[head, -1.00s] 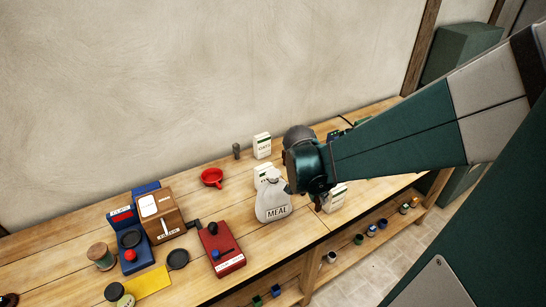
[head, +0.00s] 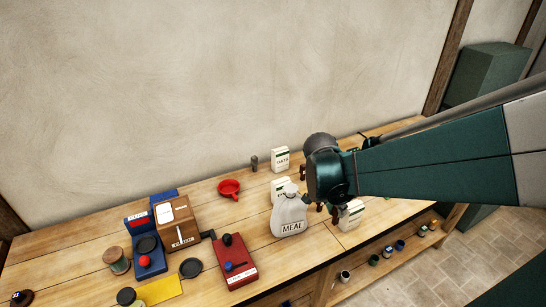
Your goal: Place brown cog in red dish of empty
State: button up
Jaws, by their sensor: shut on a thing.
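A red dish (head: 229,188) with a short handle sits on the bench towards the wall, left of my gripper, and looks empty. My gripper (head: 328,208) is over the bench just right of the meal sack. It is shut on a small dark thing, mostly hidden by the wrist and too small to identify. I cannot make out the brown cog for certain. The label on the blue device (head: 150,262) at the left is too small to read surely.
The meal sack (head: 289,215) stands close beside my gripper, with white cartons (head: 280,160) behind it. Bare bench surrounds the red dish.

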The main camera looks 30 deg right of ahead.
jog(key=shift+r, duration=2.2)
jog(key=shift+w+r, duration=0.1)
jog(key=shift+r, duration=0.15)
jog(key=w+a+r+n+t+p, duration=0.15)
jog(key=w+a, duration=0.25)
jog(key=w, duration=0.5)
jog(key=w+a+n+p, duration=0.2)
jog(key=w+a, duration=0.1)
jog(key=w, duration=0.7)
jog(key=w+a+r+n+p, duration=0.15)
jog(key=w+a, duration=0.25)
jog(key=w, duration=0.5)
jog(key=w+a+f+n+t+y+p, duration=0.1)
jog(key=w+a+f+n+p, duration=0.25)
jog(key=w+a, duration=1.05)
jog(key=shift+m, duration=0.25)
jog(key=x, duration=0.5)
jog(key=shift+w+a+f, duration=0.1)
jog(key=shift+w+a, duration=0.1)
jog(key=shift+a, duration=0.2)
